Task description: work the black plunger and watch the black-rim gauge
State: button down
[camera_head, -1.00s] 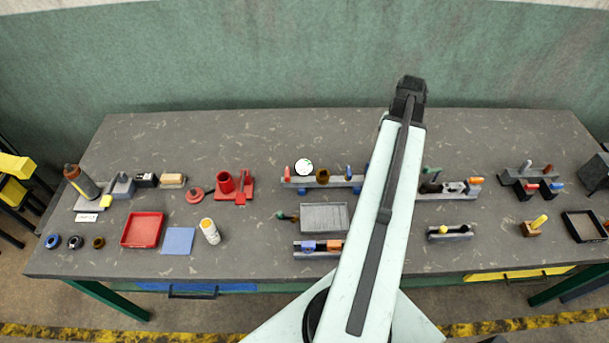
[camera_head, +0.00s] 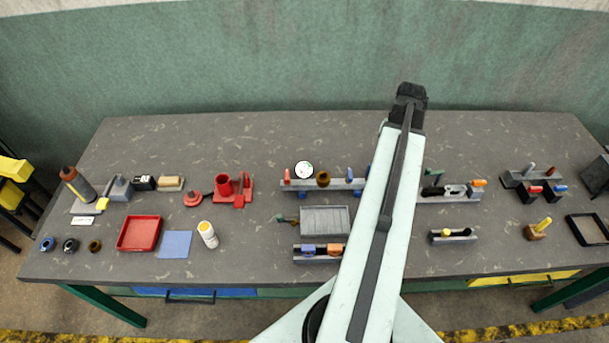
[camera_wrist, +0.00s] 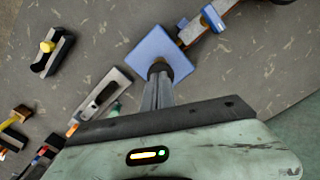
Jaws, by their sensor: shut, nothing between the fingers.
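In the wrist view my gripper (camera_wrist: 158,82) is shut, its grey fingers pointing down over a blue square plate (camera_wrist: 150,47). A small dark round piece, perhaps the black plunger (camera_wrist: 158,68), shows at the fingertips above this plate. I cannot tell whether the fingers touch it. In the head view my arm hides this spot. A round white-faced gauge with a thin dark rim (camera_head: 304,169) stands at the back of the middle rail. Red and green marks show on its face, but the needle is too small to read.
A grey rail (camera_head: 339,184) carries an orange-red handle, a brown knob (camera_head: 323,178) and a blue lever. To the right are a slotted grey fixture (camera_head: 455,191) and a yellow-knobbed one (camera_head: 453,236). A grey tray (camera_head: 324,220) sits in front of the rail. The back of the table is clear.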

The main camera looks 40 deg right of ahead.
jog(key=shift+r+p, duration=2.65)
jog(key=shift+r, duration=0.5)
notch_tip(320, 180, up, 4)
jog(key=p, duration=0.4)
notch_tip(320, 180, down, 7)
jog(key=b, duration=0.7)
jog(key=shift+f+b, duration=2.35)
notch_tip(320, 180, up, 8)
jog(key=p, duration=0.8)
jog(key=shift+f, duration=0.15)
